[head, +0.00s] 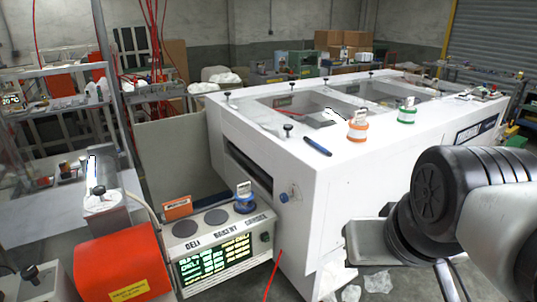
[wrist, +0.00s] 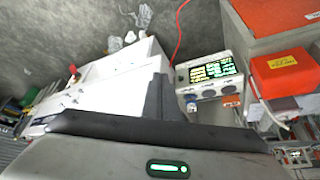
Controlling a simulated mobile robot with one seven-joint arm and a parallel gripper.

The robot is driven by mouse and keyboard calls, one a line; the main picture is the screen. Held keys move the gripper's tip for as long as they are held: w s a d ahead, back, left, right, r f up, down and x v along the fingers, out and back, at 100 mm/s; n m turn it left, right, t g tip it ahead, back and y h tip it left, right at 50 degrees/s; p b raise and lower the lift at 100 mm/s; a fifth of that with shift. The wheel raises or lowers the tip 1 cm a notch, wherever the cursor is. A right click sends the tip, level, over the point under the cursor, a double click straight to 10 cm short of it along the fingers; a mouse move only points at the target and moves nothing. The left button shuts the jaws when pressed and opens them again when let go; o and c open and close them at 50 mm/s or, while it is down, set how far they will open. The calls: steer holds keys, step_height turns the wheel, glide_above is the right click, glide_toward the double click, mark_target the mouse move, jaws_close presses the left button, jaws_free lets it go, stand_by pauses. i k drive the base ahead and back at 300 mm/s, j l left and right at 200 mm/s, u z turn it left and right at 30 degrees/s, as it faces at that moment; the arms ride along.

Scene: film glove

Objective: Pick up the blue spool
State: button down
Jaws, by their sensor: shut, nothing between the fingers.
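The blue spool (head: 244,199), with a white label on top, stands at the right end of the top of a grey control box (head: 215,262) with a green-lit display. It shows small in the wrist view (wrist: 191,105), just right of my gripper's dark fingers. My gripper (wrist: 160,88) is shut and empty, and appears apart from the spool. In the head view my arm fills the right side and the fingertips cannot be made out.
A large white machine (head: 335,180) stands right of the control box. On it are an orange spool (head: 358,131), a green spool (head: 406,115) and a blue pen-like object (head: 318,146). An orange box (head: 121,265) is at front left.

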mark_target(244, 196)
steer(key=i+l+u, duration=0.2)
steer(key=i, duration=0.2)
steer(key=i+l+u, duration=0.2)
steer(key=i, duration=0.2)
steer(key=i+l+u, duration=0.2)
steer(key=i, duration=0.2)
